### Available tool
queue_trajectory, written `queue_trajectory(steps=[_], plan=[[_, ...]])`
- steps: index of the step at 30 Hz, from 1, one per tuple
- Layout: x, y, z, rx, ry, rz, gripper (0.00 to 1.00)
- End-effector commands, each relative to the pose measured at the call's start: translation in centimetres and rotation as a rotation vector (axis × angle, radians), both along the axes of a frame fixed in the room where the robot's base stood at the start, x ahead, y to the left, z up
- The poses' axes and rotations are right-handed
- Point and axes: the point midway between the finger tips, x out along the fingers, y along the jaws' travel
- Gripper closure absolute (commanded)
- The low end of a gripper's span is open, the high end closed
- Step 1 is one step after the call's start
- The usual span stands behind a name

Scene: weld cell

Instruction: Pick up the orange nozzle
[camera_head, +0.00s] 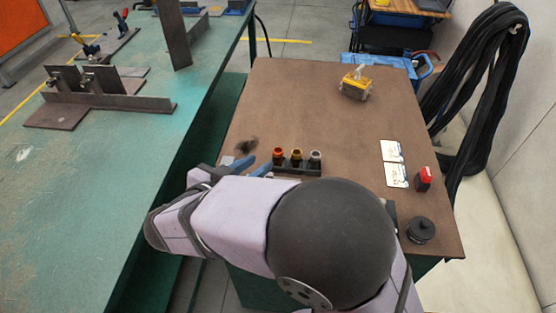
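The orange nozzle (278,155) stands upright at the left end of a small dark rack (298,171) on the brown table. A yellow nozzle (297,157) and a silver nozzle (315,158) stand to its right in the same rack. My gripper (262,162) is just left of the rack. Its two blue fingers are apart with a gap between them, and nothing shows in the gap. The fingertips point toward the orange nozzle, apparently without touching it. My arm hides the gripper's base and the table area in front of the rack.
White cards (394,163), a red item (423,179) and a black round piece (420,230) lie at right. A dark smudge (246,146) is behind my gripper. The table's middle is clear. A green bench (95,180) holds steel parts.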

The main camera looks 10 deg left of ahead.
Motion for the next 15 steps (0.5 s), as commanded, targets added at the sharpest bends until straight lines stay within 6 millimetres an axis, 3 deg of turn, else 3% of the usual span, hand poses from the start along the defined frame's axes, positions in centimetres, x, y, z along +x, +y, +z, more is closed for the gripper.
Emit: queue_trajectory(steps=[15], plan=[[5.3, -2.2, -2.4, 0.001, -0.001, -0.002, 0.75]])
